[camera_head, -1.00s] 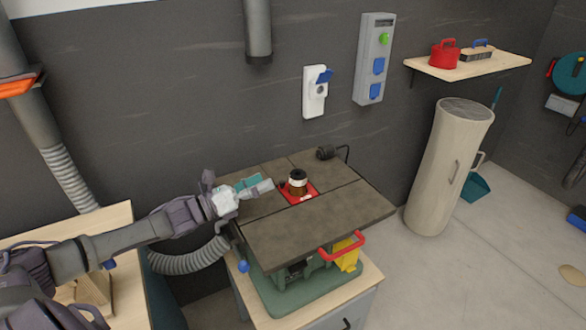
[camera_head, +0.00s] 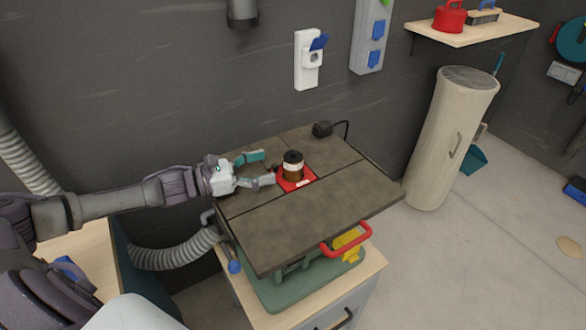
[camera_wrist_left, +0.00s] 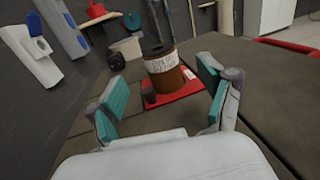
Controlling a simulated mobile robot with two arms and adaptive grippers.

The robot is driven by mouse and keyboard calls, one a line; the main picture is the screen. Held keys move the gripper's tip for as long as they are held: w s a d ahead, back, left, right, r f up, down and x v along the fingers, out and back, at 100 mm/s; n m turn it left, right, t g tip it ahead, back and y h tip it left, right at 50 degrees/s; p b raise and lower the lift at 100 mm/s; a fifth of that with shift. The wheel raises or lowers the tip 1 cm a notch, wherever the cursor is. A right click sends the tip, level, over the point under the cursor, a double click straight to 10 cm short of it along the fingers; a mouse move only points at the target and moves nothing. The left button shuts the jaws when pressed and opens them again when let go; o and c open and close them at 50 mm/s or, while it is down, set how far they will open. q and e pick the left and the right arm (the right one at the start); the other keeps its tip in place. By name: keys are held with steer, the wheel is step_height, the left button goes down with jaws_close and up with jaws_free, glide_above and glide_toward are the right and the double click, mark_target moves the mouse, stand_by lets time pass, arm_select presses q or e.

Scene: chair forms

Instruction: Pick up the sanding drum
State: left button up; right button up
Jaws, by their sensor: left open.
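The sanding drum (camera_head: 292,166) stands upright on a red plate (camera_head: 305,184) set in the dark machine table. It is brown with a white label band and a dark top. My left gripper (camera_head: 266,168) is open, a little to the left of the drum, with its teal-padded fingers pointing toward it. In the left wrist view the drum (camera_wrist_left: 163,72) shows ahead, between and beyond the open fingers (camera_wrist_left: 162,95), not touched by them. My right gripper is not in view.
The machine table (camera_head: 300,222) is otherwise mostly clear. A dark motor-like part (camera_head: 322,129) with a cable lies at its back edge. A red handle (camera_head: 347,241) sticks out at the front. A beige cylinder (camera_head: 450,140) stands to the right.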

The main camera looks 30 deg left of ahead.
mark_target(293, 156)
arm_select(q)
steer(key=shift+x, duration=1.2)
steer(key=p+x, duration=0.2)
steer(key=x, duration=0.3)
steer(key=shift+w+r, duration=0.1)
steer(key=shift+w+d, duration=0.15)
steer(key=shift+d, duration=0.05)
steer(key=c, duration=1.4)
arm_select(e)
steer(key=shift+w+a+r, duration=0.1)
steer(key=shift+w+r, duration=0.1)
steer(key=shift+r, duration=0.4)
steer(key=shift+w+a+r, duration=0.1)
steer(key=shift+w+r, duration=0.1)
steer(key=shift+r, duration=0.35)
